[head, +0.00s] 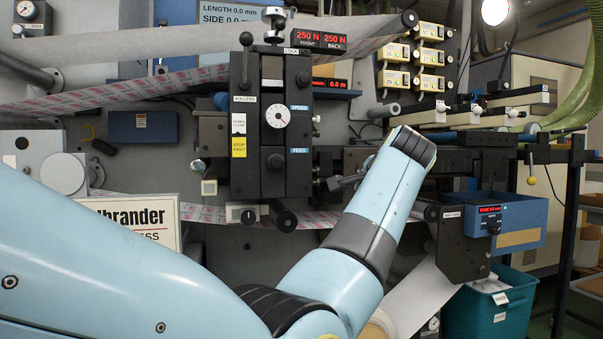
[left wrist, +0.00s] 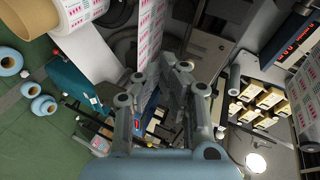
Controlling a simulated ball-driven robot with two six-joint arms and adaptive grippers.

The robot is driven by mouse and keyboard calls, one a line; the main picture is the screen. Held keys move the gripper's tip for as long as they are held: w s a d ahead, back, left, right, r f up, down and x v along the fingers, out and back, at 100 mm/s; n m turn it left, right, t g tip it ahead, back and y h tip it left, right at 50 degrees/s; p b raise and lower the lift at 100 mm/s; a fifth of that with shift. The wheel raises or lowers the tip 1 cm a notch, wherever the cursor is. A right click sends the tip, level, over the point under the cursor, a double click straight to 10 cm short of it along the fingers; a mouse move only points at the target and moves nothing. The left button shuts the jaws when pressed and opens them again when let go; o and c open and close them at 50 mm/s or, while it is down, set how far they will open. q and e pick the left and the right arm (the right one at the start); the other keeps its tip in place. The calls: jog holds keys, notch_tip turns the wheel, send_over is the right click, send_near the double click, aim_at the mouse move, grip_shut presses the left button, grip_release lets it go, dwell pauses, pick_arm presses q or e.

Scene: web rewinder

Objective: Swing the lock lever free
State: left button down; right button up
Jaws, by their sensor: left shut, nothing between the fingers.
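A small sign reading LOCK (head: 299,51) sits at the top of the black roller unit (head: 300,140) in the head view. A black ball knob (head: 304,78) shows just below it, and an upright lever with a black ball (head: 246,39) stands at the unit's left edge. I cannot tell for sure which is the lock lever. My left gripper (head: 337,183) is mostly hidden behind my wrist, right of the unit's lower part. In the left wrist view my left gripper (left wrist: 178,68) is shut and empty. My right gripper is not in view.
A printed web (head: 130,90) crosses behind the roller unit. A blue box (head: 520,225) and a teal bin (head: 485,320) are at the lower right.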

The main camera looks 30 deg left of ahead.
aim_at(276, 33)
pick_arm(q)
jog(key=s+r+n+y, duration=0.1)
jog(key=s+r, duration=0.4)
jog(key=r, duration=1.3)
jog(key=s+a+r+n+y+p, duration=0.1)
jog(key=s+r+y, duration=0.3)
jog(key=r, duration=1.5)
jog(key=shift+s+n, duration=0.6)
jog(key=shift+s, duration=0.55)
jog(key=shift+a+r, duration=0.1)
jog(key=shift+a, duration=0.05)
jog(key=w+a+f+p, duration=0.1)
jog(key=w+a, duration=0.2)
jog(key=a, duration=0.7)
jog(key=shift+w+a+f, duration=0.15)
jog(key=shift+w+a, duration=0.2)
jog(key=shift+a, duration=0.05)
jog(key=shift+w+p, duration=0.1)
jog(key=shift+p, duration=0.3)
